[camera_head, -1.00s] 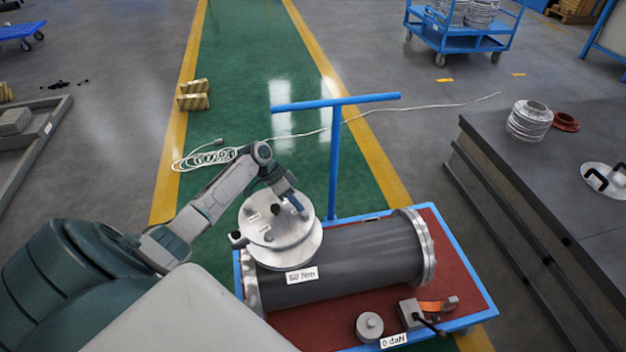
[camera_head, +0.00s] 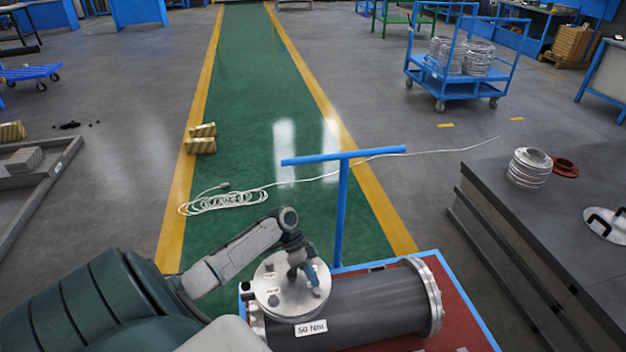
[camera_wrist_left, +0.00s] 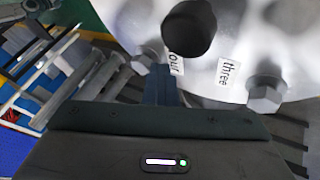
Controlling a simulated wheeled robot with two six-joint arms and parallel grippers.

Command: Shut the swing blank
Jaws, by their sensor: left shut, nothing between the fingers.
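The swing blank is a round silvery disc (camera_head: 290,284) at the left end of a dark grey cylindrical shell (camera_head: 365,300) lying on a blue-edged cart. A label reading "50 Nm" is on the shell just below the disc. My left gripper (camera_head: 306,274) is shut and empty, over the right part of the disc; I cannot tell whether it touches. In the left wrist view the disc's pale face (camera_wrist_left: 215,50) is close, with a dark round knob (camera_wrist_left: 189,30), bolt heads and a label reading "three". My right gripper is not in view.
The cart has a red top (camera_head: 458,310) and a blue T-shaped handle (camera_head: 342,158) standing behind the shell. A dark workbench (camera_head: 560,215) with a silvery flange stack (camera_head: 529,168) is at the right. A white cable (camera_head: 225,202) lies on the green floor lane.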

